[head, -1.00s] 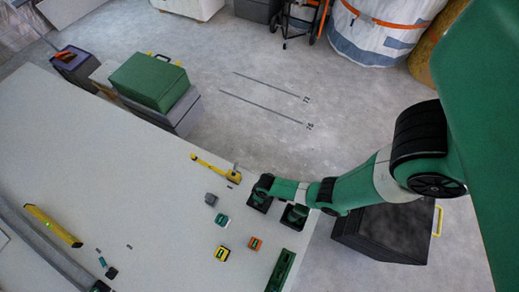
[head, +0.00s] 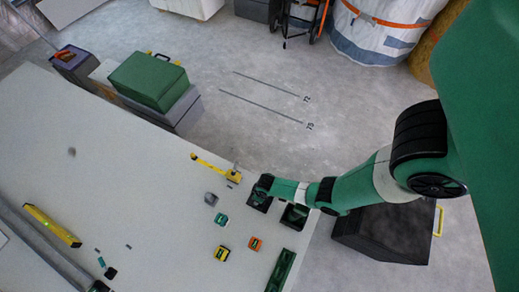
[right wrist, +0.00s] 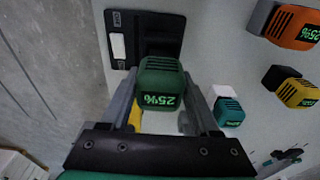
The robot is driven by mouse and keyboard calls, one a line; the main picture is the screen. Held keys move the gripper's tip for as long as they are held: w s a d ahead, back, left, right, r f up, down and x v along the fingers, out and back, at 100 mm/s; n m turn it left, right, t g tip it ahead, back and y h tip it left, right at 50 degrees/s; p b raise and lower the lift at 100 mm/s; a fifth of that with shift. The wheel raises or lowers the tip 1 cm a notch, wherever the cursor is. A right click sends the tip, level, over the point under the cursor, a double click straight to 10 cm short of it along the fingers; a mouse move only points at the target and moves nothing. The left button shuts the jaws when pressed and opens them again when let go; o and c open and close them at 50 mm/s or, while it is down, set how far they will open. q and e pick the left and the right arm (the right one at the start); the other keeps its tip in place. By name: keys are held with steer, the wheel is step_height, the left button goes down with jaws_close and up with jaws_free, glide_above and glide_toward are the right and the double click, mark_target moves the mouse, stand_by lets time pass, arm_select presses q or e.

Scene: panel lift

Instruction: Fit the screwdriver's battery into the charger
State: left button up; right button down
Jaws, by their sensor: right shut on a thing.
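My right gripper (right wrist: 163,108) is shut on a green battery (right wrist: 160,78) with a lit "25%" display, seen in the right wrist view. Just beyond the battery is a black charger (right wrist: 118,20) with a dark recess and a pale label. The battery overlaps the charger's near edge, so I cannot tell whether they touch. In the head view my right gripper (head: 264,184) is over the black charger (head: 258,203) at the table's right edge, and the battery is hidden. A small teal-and-black tool (head: 103,263), perhaps the screwdriver, lies at lower left. My left gripper is not in view.
Teal (head: 221,219), yellow (head: 222,253) and orange (head: 254,243) batteries stand near the charger. A second black holder (head: 294,216) and a green tray (head: 279,272) line the table's edge. A yellow tool (head: 215,168) lies behind. The table's left middle is mostly clear.

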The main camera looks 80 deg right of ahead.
steer(key=shift+f+b, duration=0.85)
steer(key=shift+f, duration=0.05)
steer(key=shift+f+b, duration=0.8)
steer(key=shift+f, duration=0.05)
stand_by(0.6)
steer(key=shift+c, duration=0.2)
jaws_free()
